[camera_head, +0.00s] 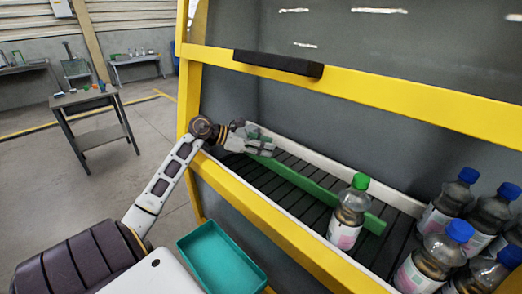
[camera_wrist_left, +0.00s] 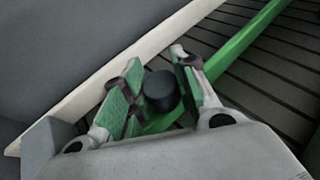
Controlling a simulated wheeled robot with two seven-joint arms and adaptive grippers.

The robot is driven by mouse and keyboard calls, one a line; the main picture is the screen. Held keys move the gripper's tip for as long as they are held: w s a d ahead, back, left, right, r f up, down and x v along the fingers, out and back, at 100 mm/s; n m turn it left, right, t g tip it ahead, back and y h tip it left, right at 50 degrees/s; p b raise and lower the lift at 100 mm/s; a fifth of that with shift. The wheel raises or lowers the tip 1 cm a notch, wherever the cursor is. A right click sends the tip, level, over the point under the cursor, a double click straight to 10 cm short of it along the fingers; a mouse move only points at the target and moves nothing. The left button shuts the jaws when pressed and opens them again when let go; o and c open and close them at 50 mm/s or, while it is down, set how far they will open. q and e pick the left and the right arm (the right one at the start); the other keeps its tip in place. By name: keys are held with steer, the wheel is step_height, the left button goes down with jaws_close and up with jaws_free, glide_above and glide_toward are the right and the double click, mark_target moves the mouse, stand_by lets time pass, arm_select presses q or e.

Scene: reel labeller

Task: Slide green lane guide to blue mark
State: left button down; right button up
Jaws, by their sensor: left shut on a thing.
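The green lane guide (camera_head: 305,184) is a long bar lying along the slatted conveyor inside the yellow-framed machine. It also shows in the left wrist view (camera_wrist_left: 242,40), running to the upper right. A round black knob (camera_wrist_left: 160,91) sits at its near end. My left gripper (camera_head: 251,140) is at the guide's far-left end in the head view. In the left wrist view its green-padded fingers (camera_wrist_left: 160,88) are shut on the knob, one on each side. I see no blue mark in either view. My right gripper is not in view.
A green-capped bottle (camera_head: 348,212) stands beside the guide. Several blue-capped bottles (camera_head: 438,258) crowd the right end. A white rail (camera_head: 310,156) runs along the back, and the yellow front beam (camera_head: 245,210) borders the conveyor. A teal tray (camera_head: 220,258) is below.

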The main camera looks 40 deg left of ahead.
arm_select(q)
steer(key=shift+w, duration=0.15)
steer(key=c, duration=1.5)
jaws_free()
steer(key=o, duration=0.4)
steer(key=shift+v, duration=0.9)
steer(key=v, duration=1)
steer(key=shift+a, duration=0.1)
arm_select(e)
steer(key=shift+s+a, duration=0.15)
